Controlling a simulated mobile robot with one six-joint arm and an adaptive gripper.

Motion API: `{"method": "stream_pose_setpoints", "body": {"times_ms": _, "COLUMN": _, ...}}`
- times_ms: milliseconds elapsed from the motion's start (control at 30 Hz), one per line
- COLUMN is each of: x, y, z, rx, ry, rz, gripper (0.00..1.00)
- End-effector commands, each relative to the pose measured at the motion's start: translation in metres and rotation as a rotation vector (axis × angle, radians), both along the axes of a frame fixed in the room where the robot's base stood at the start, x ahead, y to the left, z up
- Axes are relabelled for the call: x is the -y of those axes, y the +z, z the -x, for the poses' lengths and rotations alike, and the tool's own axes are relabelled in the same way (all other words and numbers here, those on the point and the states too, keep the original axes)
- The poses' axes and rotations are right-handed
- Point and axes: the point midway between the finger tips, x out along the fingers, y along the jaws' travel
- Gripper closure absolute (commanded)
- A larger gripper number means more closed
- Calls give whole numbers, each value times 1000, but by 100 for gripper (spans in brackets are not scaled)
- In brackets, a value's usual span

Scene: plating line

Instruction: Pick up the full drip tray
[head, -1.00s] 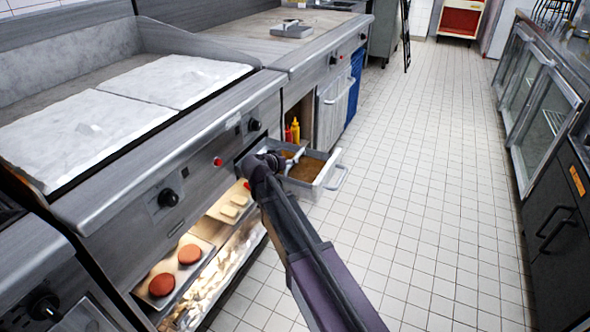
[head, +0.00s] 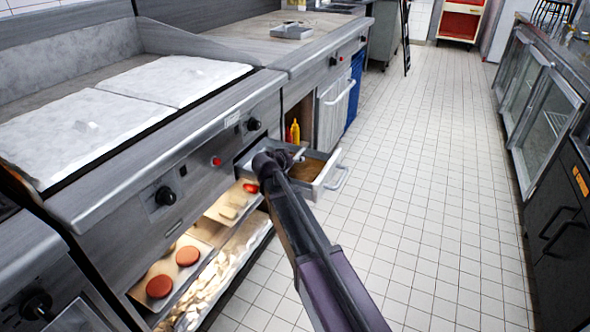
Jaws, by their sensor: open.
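The drip tray (head: 327,182) is a metal, drawer-like tray with a loop handle at its right end. It sticks out from the front of the griddle unit, and brown contents show inside it. My gripper (head: 297,155) is at the end of my dark arm, over or beside the tray's left part. Only a small pale piece of it shows past my wrist, and it is open. My wrist and arm hide part of the tray. I cannot tell whether the gripper touches the tray.
The griddle front (head: 165,180) with its knobs runs along the left. Low shelves below hold round reddish patties (head: 159,286) and pale pieces. Red and yellow bottles (head: 295,132) stand in the opening behind the tray. The tiled floor (head: 410,200) to the right is clear.

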Motion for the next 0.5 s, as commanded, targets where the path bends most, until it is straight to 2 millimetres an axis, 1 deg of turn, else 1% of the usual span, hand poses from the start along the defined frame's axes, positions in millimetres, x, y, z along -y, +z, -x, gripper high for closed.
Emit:
{"method": "stream_pose_setpoints", "body": {"times_ms": 133, "x": 0, "y": 0, "z": 0, "rx": 0, "ry": 0, "rz": 0, "gripper": 36}}
{"method": "stream_pose_setpoints", "body": {"times_ms": 167, "x": 0, "y": 0, "z": 0, "rx": 0, "ry": 0, "rz": 0, "gripper": 42}}
{"method": "stream_pose_setpoints", "body": {"times_ms": 200, "x": 0, "y": 0, "z": 0, "rx": 0, "ry": 0, "rz": 0, "gripper": 54}}
{"method": "stream_pose_setpoints", "body": {"times_ms": 267, "x": 0, "y": 0, "z": 0, "rx": 0, "ry": 0, "rz": 0, "gripper": 72}}
{"method": "stream_pose_setpoints", "body": {"times_ms": 300, "x": 0, "y": 0, "z": 0, "rx": 0, "ry": 0, "rz": 0, "gripper": 84}}
{"method": "stream_pose_setpoints", "body": {"times_ms": 367, "x": 0, "y": 0, "z": 0, "rx": 0, "ry": 0, "rz": 0, "gripper": 100}}
{"method": "stream_pose_setpoints", "body": {"times_ms": 500, "x": 0, "y": 0, "z": 0, "rx": 0, "ry": 0, "rz": 0, "gripper": 100}}
